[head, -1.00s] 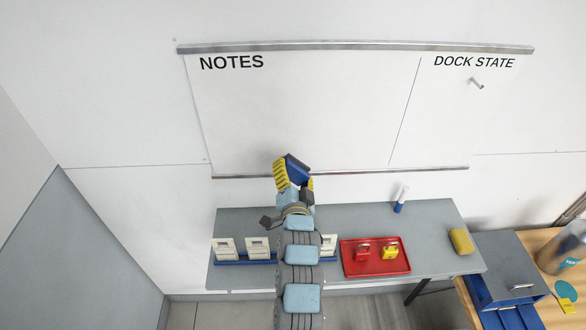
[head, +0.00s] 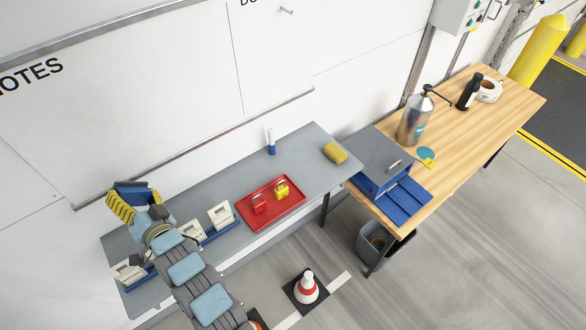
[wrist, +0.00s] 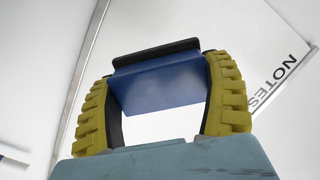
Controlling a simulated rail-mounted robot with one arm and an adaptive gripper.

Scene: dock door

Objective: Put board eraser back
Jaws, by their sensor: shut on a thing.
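The board eraser (wrist: 158,82) is a blue block with a dark strip along its far side. My gripper (wrist: 160,95) has its yellow ribbed fingers shut on the eraser's two ends in the wrist view. In the head view my gripper (head: 130,200) holds the eraser (head: 134,190) up near the lower left edge of the whiteboard (head: 130,100), above the left end of the grey table (head: 295,160). Whether the eraser touches the board or its ledge (head: 200,145) cannot be told.
The grey table holds several cream devices (head: 219,214), a red tray (head: 287,211) with two padlocks, a blue-and-white marker (head: 270,142) and a yellow sponge (head: 335,153). A blue box (head: 377,168) and bottle (head: 414,120) stand on the wooden bench (head: 478,118). A cone (head: 307,287) stands on the floor.

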